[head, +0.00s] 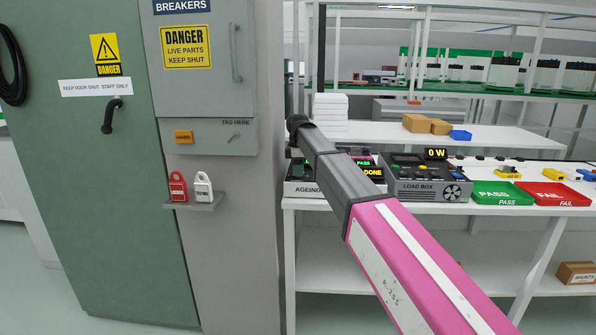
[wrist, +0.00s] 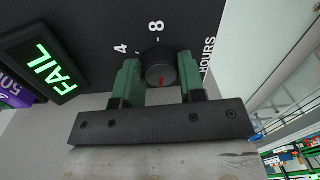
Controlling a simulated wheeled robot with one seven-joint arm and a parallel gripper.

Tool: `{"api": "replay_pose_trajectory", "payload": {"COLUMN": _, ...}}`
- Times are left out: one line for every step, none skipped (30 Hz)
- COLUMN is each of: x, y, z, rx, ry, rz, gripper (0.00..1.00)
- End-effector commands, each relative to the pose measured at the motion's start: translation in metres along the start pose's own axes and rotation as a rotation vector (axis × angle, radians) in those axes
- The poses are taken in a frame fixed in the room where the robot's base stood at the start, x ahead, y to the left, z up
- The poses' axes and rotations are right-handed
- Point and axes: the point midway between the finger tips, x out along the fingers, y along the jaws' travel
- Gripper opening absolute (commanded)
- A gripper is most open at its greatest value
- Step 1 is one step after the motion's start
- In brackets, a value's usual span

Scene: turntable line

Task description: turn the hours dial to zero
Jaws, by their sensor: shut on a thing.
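The hours dial (wrist: 160,70) is a round black knob with a short red mark, on a dark panel in the wrist view. Its red mark points toward the bottom of that view, toward my gripper's base. A white 4 and 8 are printed beside it, with HOURS (wrist: 208,60) to its right. I see no zero. My gripper (wrist: 160,76) has its two green fingers on either side of the dial and is shut on it. In the head view my arm hides the gripper and dial. The ageing box (head: 304,189) shows partly behind the arm.
A lit green FAIL sign (wrist: 50,65) is left of the dial. In the head view, the load box (head: 425,190), a green PASS tray (head: 497,200) and a red FAIL tray (head: 556,200) stand to the right. A grey breaker cabinet (head: 205,90) is left.

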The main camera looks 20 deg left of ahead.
Motion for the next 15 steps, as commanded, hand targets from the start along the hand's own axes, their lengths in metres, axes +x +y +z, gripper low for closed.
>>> {"api": "replay_pose_trajectory", "payload": {"x": -0.0008, "y": 0.0006, "z": -0.0009, "rx": -0.021, "ry": 0.000, "rz": 0.001, "gripper": 0.14}}
{"api": "replay_pose_trajectory", "payload": {"x": -0.0008, "y": 0.0005, "z": -0.0009, "rx": -0.032, "ry": 0.000, "rz": 0.001, "gripper": 0.14}}
{"api": "replay_pose_trajectory", "payload": {"x": -0.0008, "y": 0.0005, "z": -0.0009, "rx": -0.045, "ry": -0.001, "rz": 0.001, "gripper": 0.14}}
{"api": "replay_pose_trajectory", "payload": {"x": -0.0008, "y": 0.0005, "z": -0.0009, "rx": -0.054, "ry": -0.002, "rz": 0.001, "gripper": 0.14}}
{"api": "replay_pose_trajectory", "payload": {"x": -0.0008, "y": 0.0005, "z": -0.0009, "rx": -0.061, "ry": -0.002, "rz": 0.001, "gripper": 0.14}}
{"api": "replay_pose_trajectory", "payload": {"x": -0.0008, "y": 0.0005, "z": -0.0009, "rx": -0.070, "ry": -0.003, "rz": 0.001, "gripper": 0.14}}
{"api": "replay_pose_trajectory", "payload": {"x": -0.0008, "y": 0.0005, "z": -0.0009, "rx": -0.076, "ry": -0.003, "rz": 0.001, "gripper": 0.14}}
{"api": "replay_pose_trajectory", "payload": {"x": -0.0008, "y": 0.0005, "z": -0.0009, "rx": -0.081, "ry": -0.003, "rz": 0.001, "gripper": 0.14}}
{"api": "replay_pose_trajectory", "payload": {"x": -0.0008, "y": 0.0005, "z": -0.0009, "rx": -0.085, "ry": -0.003, "rz": 0.001, "gripper": 0.14}}
{"api": "replay_pose_trajectory", "payload": {"x": -0.0009, "y": 0.0005, "z": -0.0009, "rx": -0.088, "ry": -0.004, "rz": 0.001, "gripper": 0.14}}
{"api": "replay_pose_trajectory", "payload": {"x": -0.0009, "y": 0.0005, "z": -0.0009, "rx": -0.090, "ry": -0.004, "rz": 0.001, "gripper": 0.14}}
{"api": "replay_pose_trajectory", "payload": {"x": -0.0009, "y": 0.0005, "z": -0.0009, "rx": -0.092, "ry": -0.004, "rz": 0.001, "gripper": 0.14}}
{"api": "replay_pose_trajectory", "payload": {"x": -0.0009, "y": 0.0005, "z": -0.0009, "rx": -0.093, "ry": -0.004, "rz": 0.001, "gripper": 0.14}}
{"api": "replay_pose_trajectory", "payload": {"x": -0.0008, "y": 0.0005, "z": -0.0009, "rx": -0.094, "ry": -0.004, "rz": 0.001, "gripper": 0.14}}
{"api": "replay_pose_trajectory", "payload": {"x": -0.0008, "y": 0.0005, "z": -0.0009, "rx": -0.094, "ry": -0.004, "rz": 0.001, "gripper": 0.14}}
